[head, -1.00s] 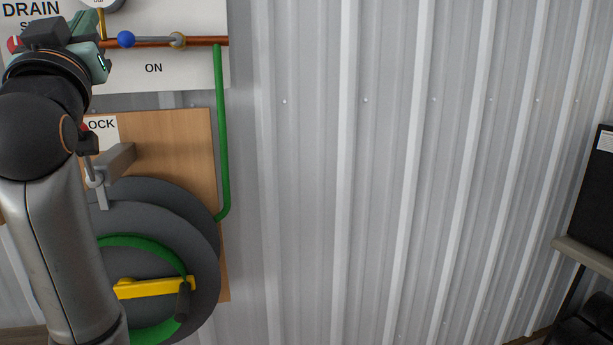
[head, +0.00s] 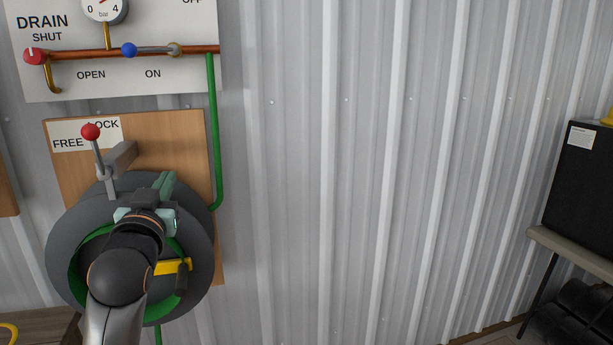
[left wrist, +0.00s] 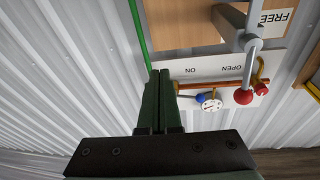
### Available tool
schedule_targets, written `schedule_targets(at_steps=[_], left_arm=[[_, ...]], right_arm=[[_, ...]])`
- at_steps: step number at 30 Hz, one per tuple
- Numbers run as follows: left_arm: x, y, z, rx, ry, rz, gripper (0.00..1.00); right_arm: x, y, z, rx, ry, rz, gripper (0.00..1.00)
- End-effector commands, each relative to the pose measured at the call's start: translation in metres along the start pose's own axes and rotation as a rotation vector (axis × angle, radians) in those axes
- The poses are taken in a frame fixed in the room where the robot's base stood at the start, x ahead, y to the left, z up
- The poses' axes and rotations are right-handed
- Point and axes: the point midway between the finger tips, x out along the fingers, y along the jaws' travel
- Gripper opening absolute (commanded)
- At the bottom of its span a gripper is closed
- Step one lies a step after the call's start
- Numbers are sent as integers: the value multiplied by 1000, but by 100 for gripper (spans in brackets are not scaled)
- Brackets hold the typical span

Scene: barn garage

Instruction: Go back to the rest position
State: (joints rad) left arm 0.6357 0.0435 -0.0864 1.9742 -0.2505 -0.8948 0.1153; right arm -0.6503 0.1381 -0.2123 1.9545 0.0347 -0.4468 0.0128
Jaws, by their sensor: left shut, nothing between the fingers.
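My left gripper (head: 166,183) shows in the head view in front of the upper part of the grey hose reel (head: 62,250), clear of the valve panel above. Its green fingers are shut together with nothing between them, as the left wrist view (left wrist: 160,74) also shows. My left forearm comes up from the bottom and hides part of the reel and its green hose. Whether the gripper touches the reel cannot be told. My right gripper is not in view.
The lock lever's red knob (head: 90,131) stands just left of the gripper. The yellow crank (head: 172,267) lies below it. The valve panel (head: 190,80) with gauge and blue-knobbed lever (head: 129,50) is above. Bare corrugated wall is at right; a black box (head: 580,180) stands far right.

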Motion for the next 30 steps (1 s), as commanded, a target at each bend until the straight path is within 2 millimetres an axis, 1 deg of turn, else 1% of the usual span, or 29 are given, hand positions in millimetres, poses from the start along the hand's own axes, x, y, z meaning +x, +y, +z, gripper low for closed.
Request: schedule_targets(at_steps=[1, 2, 3, 5, 6, 8, 9, 11, 12, 14, 15, 17, 18, 19, 20, 21, 23, 24, 27, 30], left_arm=[[-4, 9, 38, 15, -64, 28, 0], [-8, 14, 57, 21, -92, 45, 0], [-15, 20, 83, 29, -131, 66, 0], [-28, 29, 121, 38, -190, 100, 0], [-39, 34, 147, 43, -229, 121, 0], [-58, 42, 183, 47, -288, 153, 0], [-73, 46, 206, 48, -327, 174, 0], [-98, 52, 239, 47, -387, 204, 0], [-116, 56, 260, 46, -426, 224, 0], [-146, 61, 290, 42, -486, 253, 0], [-168, 64, 308, 39, -526, 272, 0], [-202, 67, 333, 30, -586, 298, 0], [-226, 69, 348, 24, -626, 314, 0], [-245, 70, 358, 18, -657, 325, 0], [-263, 71, 367, 11, -685, 336, 0], [-287, 72, 378, 4, -722, 349, 0], [-319, 72, 390, -8, -770, 366, 0], [-339, 73, 396, -15, -798, 376, 0], [-377, 72, 406, -30, -852, 391, 0], [-398, 72, 410, -40, -881, 399, 0]], right_arm=[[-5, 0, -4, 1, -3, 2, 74], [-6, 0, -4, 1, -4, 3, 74], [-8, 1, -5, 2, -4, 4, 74], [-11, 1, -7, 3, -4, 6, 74], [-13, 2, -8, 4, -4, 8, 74], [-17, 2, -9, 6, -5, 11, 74], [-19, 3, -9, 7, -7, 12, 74], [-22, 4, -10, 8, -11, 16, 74], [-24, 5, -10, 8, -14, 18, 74], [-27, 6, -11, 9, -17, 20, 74], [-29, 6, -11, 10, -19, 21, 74], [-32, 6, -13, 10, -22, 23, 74], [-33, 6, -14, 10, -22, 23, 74], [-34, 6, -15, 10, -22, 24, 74], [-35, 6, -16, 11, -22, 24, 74], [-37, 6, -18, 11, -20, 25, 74], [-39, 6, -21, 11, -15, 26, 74], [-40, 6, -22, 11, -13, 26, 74], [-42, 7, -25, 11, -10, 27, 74], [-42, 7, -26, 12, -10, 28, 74]])
